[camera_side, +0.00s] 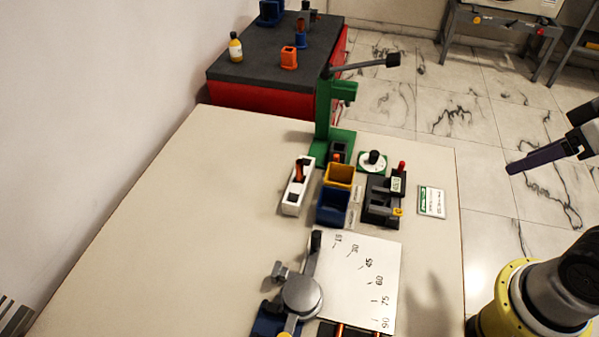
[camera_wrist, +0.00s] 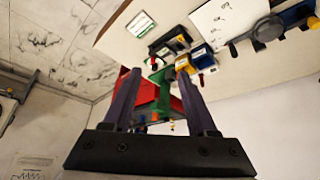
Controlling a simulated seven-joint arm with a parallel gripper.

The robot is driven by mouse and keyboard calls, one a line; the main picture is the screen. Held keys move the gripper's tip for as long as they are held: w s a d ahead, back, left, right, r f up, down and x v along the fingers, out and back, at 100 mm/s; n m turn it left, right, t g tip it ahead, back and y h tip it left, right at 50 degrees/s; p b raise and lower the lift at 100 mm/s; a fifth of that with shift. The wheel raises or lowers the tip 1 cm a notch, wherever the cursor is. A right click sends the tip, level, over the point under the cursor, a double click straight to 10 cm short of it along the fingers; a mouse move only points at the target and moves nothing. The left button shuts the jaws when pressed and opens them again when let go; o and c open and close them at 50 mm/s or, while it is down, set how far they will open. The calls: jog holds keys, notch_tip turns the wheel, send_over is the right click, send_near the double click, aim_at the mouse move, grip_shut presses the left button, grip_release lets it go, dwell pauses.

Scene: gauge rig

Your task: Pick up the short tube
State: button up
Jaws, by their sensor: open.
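Copper-coloured tubes (camera_side: 340,330) lie at the bottom edge of the side view, below the angle plate, and are cut off by the frame. Another copper-brown piece (camera_side: 299,170) sits in a narrow white holder (camera_side: 291,204) near the middle of the table. I cannot tell which of these is the short tube. My gripper (camera_wrist: 156,75) shows two purple fingers apart with nothing between them in the wrist view. In the side view my gripper (camera_side: 545,155) is at the right edge, raised and well away from the table items. No tube can be made out clearly in the wrist view.
A white angle plate (camera_side: 350,282) with a grey-knobbed bending tool (camera_side: 302,297) lies at the front. Yellow (camera_side: 339,174) and blue (camera_side: 332,206) bins, a black gauge (camera_side: 381,206) and a green stand (camera_side: 323,110) stand behind. The table's left side is clear.

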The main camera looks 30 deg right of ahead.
jog(key=w+a+r+m, duration=0.2)
jog(key=w+r+m, duration=0.6)
jog(key=w+r, duration=0.2)
jog(key=m+g, duration=0.4)
jog(key=g, duration=0.2)
send_over(300, 162)
notch_tip(300, 162, down, 22)
jog(key=f, duration=0.6)
jog(key=shift+s+d+f, duration=0.1)
jog(key=shift+s+f, duration=0.1)
jog(key=shift+f, duration=0.05)
jog(key=shift+w+f, duration=0.15)
jog(key=shift+f, duration=1.35)
jog(key=shift+w+f, duration=0.15)
jog(key=shift+f, duration=1.3)
grip_shut()
